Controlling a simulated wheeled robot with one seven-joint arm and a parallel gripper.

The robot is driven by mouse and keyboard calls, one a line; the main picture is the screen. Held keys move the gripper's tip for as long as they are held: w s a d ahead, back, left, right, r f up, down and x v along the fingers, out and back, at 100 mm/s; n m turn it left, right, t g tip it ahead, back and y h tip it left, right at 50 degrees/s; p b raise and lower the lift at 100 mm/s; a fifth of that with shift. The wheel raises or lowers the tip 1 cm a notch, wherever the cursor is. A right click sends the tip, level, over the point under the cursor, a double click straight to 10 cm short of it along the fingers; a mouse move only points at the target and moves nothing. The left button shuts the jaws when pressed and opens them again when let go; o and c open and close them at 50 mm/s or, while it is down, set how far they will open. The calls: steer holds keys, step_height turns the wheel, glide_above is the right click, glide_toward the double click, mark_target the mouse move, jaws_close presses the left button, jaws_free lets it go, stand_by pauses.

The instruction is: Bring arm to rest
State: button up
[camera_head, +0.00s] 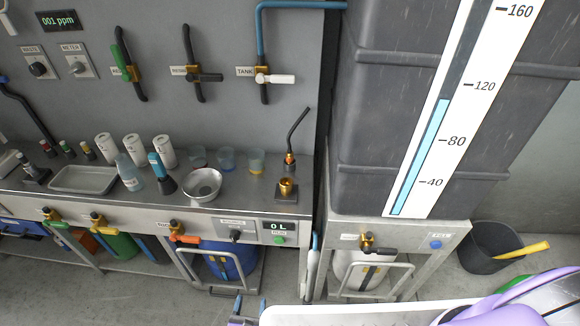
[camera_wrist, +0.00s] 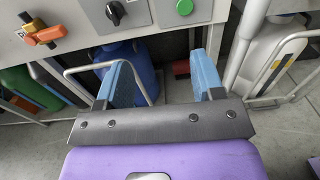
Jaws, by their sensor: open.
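My gripper (camera_head: 250,304) shows at the bottom edge of the head view, in front of the bench's lower part. Its two blue fingertips stick up there, apart from each other. In the wrist view my gripper (camera_wrist: 160,75) is open, with both blue fingers spread and nothing between them. A blue container (camera_wrist: 128,62) stands beyond the fingers, behind a metal bar frame; I see no contact. Part of my white and purple arm fills the lower right of the head view and hides the floor there.
The steel bench (camera_head: 110,203) carries a metal tray (camera_head: 84,180), a funnel bowl (camera_head: 202,184) and bottles. An orange-handled valve (camera_head: 184,238) and the 0 L display (camera_head: 278,226) are on its front. A large grey tank (camera_head: 385,110) stands right, beside a black bucket (camera_head: 490,250).

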steer(key=w+d+r+m+g+h, duration=0.1)
steer(key=w+r+m+g+h, duration=0.4)
steer(key=r, duration=0.7)
steer(key=w+d+r+m+g+h, duration=0.25)
steer(key=w+r+m, duration=0.55)
steer(key=r, duration=0.4)
steer(key=w+d+r+m+g, duration=0.35)
steer(key=d+r, duration=0.35)
steer(key=r, duration=0.3)
steer(key=w+d+r+m+g, duration=0.2)
steer(key=d+r+m+g, duration=0.35)
steer(key=r, duration=0.45)
steer(key=s+d+r+m+y, duration=0.3)
steer(key=d+r, duration=0.5)
steer(key=d, duration=0.1)
steer(key=s+d+r+m+y, duration=0.3)
steer(key=d+r+m, duration=0.1)
steer(key=d+r, duration=0.4)
steer(key=s+d+r+m+t+y, duration=0.1)
steer(key=s+d+r+m+t, duration=0.1)
steer(key=s, duration=0.4)
steer(key=s+d+r+m+t+y, duration=0.1)
steer(key=s+d+r+m+y, duration=0.1)
steer(key=s+d, duration=0.4)
steer(key=shift+s+d+r+m+t, duration=0.25)
steer(key=shift+s+r+m+t, duration=0.1)
steer(key=shift+s+r+m, duration=0.65)
steer(key=shift+w+r, duration=0.15)
steer(key=shift+w, duration=0.05)
